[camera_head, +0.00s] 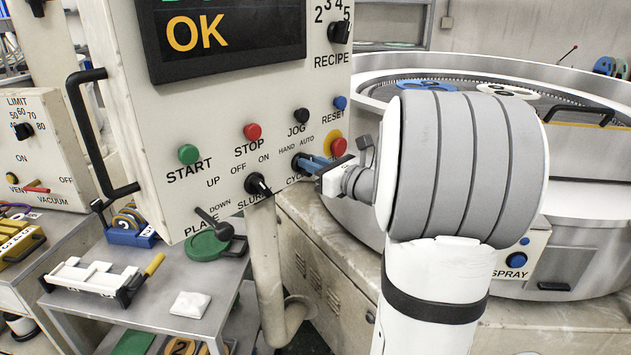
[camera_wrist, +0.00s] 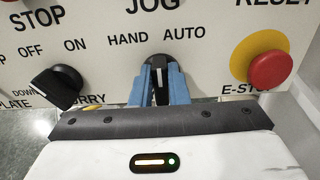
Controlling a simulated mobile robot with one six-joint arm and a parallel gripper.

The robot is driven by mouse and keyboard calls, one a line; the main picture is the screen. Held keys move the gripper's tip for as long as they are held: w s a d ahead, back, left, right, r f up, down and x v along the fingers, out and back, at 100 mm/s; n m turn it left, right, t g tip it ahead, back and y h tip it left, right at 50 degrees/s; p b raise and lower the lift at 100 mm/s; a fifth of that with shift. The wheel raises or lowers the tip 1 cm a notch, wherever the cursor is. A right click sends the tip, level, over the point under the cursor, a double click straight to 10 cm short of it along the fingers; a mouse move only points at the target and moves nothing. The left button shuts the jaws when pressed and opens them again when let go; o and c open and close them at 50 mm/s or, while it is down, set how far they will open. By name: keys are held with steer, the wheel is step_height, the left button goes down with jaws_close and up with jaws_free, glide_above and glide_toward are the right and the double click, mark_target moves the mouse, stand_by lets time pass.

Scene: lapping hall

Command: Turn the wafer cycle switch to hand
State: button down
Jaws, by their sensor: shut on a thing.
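The cycle switch (camera_head: 297,160) is a black rotary knob low on the cream control panel, under the HAND and AUTO labels. In the wrist view the switch (camera_wrist: 158,62) shows between my gripper's blue fingers, with HAND at upper left and AUTO at upper right. My gripper (camera_head: 311,163) reaches it from the right in the head view. In the wrist view my gripper (camera_wrist: 160,88) is shut on the knob, one finger on each side. The fingers cover part of the knob, and I cannot tell exactly which label its pointer faces.
The red emergency stop (camera_head: 338,146) on its yellow ring is close on the right. The slurry knob (camera_head: 258,185) is on the left, with the plate lever (camera_head: 214,222) beyond it. START (camera_head: 188,154), STOP (camera_head: 252,132) and JOG (camera_head: 301,115) buttons sit above.

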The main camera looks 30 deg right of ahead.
steer(key=n+b, duration=0.2)
steer(key=b, duration=0.1)
steer(key=n+b, duration=0.2)
steer(key=b, duration=0.1)
steer(key=n+b, duration=0.2)
steer(key=b, duration=0.1)
steer(key=shift+s+a+f, duration=0.15)
steer(key=shift+a+f, duration=0.05)
steer(key=shift+a, duration=0.1)
steer(key=shift+r, duration=0.1)
steer(key=c, duration=1.4)
jaws_free()
steer(key=v, duration=0.7)
steer(key=shift+s+d, duration=0.15)
steer(key=shift+s, duration=0.25)
